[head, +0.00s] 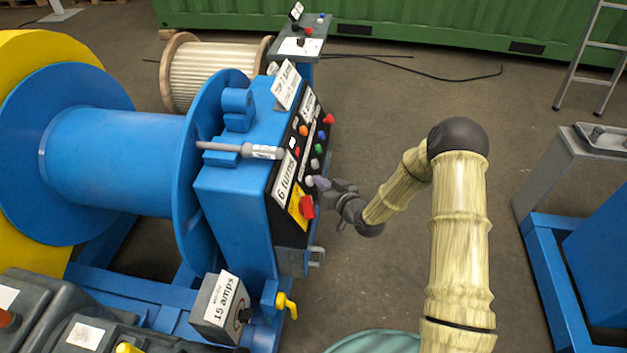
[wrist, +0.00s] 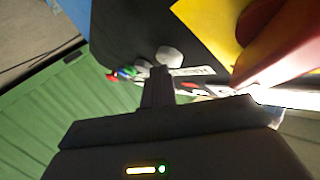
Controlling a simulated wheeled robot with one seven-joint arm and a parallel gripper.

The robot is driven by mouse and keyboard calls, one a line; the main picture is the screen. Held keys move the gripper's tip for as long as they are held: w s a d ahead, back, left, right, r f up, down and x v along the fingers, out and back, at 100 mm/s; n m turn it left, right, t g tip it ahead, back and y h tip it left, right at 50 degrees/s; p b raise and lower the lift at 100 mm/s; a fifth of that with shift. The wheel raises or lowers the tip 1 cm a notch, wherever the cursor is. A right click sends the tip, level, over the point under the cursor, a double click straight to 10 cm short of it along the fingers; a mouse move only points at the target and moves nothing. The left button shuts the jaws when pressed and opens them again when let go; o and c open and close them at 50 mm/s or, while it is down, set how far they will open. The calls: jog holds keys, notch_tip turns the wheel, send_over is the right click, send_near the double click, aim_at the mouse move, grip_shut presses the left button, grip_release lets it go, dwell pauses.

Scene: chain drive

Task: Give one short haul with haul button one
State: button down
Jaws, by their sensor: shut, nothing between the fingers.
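The black control panel (head: 293,210) is on the right face of the blue winch housing. It carries several coloured buttons, among them a blue button (head: 321,135), a green button (head: 318,148) and white ones. My gripper (head: 318,182) is shut and empty at the lower part of this panel, its tips beside a white button (head: 310,181). In the wrist view the shut fingers (wrist: 158,82) point at a round white button (wrist: 169,56); I cannot tell whether they touch it. The small button labels are too blurred to read, so I cannot tell which is haul button one.
A red switch (head: 306,207) on a yellow plate sits just below my gripper; it looms at upper right in the wrist view (wrist: 275,45). A blue drum (head: 115,160) is left of the housing. A box marked "15 amps" (head: 219,305) stands below.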

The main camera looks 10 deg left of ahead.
jog(key=shift+d+r, duration=0.4)
jog(key=shift+d, duration=0.45)
jog(key=shift+s+d+r+p, duration=0.1)
jog(key=shift+d+r+p, duration=0.3)
jog(key=shift+d, duration=0.35)
jog(key=shift+d+r+p, duration=0.25)
jog(key=shift+d+r, duration=0.1)
jog(key=shift+d, duration=0.4)
jog(key=shift+s+d+r+p, duration=0.1)
jog(key=shift+d+r+p, duration=0.3)
jog(key=shift+d, duration=0.35)
